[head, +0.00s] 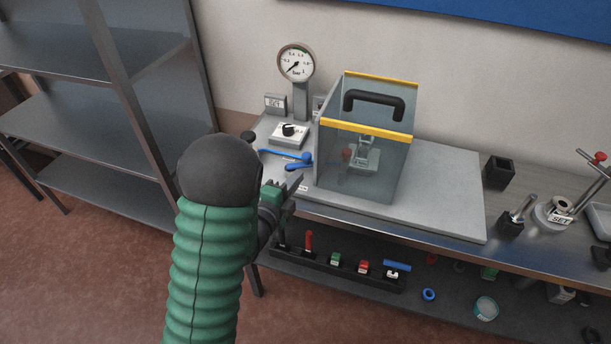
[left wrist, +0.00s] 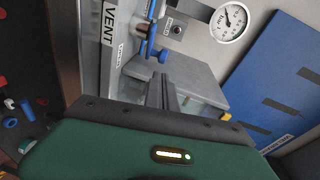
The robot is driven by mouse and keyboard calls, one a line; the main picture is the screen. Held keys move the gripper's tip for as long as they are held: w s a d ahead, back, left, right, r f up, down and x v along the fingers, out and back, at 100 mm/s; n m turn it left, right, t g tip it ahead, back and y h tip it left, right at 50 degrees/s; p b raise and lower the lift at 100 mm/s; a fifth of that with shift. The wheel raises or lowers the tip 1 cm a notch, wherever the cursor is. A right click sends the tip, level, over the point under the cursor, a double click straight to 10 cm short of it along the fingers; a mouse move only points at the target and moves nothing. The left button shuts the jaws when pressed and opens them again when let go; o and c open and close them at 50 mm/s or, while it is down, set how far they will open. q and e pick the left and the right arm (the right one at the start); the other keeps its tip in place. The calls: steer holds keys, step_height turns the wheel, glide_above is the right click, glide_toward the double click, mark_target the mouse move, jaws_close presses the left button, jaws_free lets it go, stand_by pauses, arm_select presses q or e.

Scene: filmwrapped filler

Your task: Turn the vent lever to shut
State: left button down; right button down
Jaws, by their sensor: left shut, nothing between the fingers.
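Two blue lever handles lie close together at the left end of the grey bench panel: a longer one (head: 282,153) behind and a shorter one (head: 296,165) in front, nearer my gripper. In the left wrist view a blue handle (left wrist: 147,42) shows near a white VENT label (left wrist: 108,22); I cannot tell which of the two it is. My left gripper (head: 292,184) is shut and empty, just in front of the levers. In the left wrist view its dark fingers (left wrist: 166,92) point toward the blue handle, apparently apart from it. My right gripper is not in view.
A clear guard box (head: 385,170) with yellow edges and a black handle stands right of the levers. A pressure gauge (head: 296,63) and a knob box (head: 289,135) stand behind. Metal shelving (head: 70,125) is at the left. Tools sit on the lower shelf (head: 400,310).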

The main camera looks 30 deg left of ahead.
arm_select(q)
steer(key=w, duration=0.6)
steer(key=shift+a+f, duration=0.15)
steer(key=shift+a, duration=0.2)
steer(key=shift+s, duration=0.1)
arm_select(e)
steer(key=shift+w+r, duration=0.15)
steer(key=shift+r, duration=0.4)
arm_select(q)
steer(key=shift+d, duration=0.1)
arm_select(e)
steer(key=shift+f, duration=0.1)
arm_select(q)
steer(key=shift+w+f+y, duration=0.1)
steer(key=shift+w+y, duration=0.15)
steer(key=shift+y, duration=0.05)
steer(key=shift+w+n+y+b, duration=0.15)
steer(key=shift+n+y+b, duration=0.25)
steer(key=shift+n+y, duration=0.3)
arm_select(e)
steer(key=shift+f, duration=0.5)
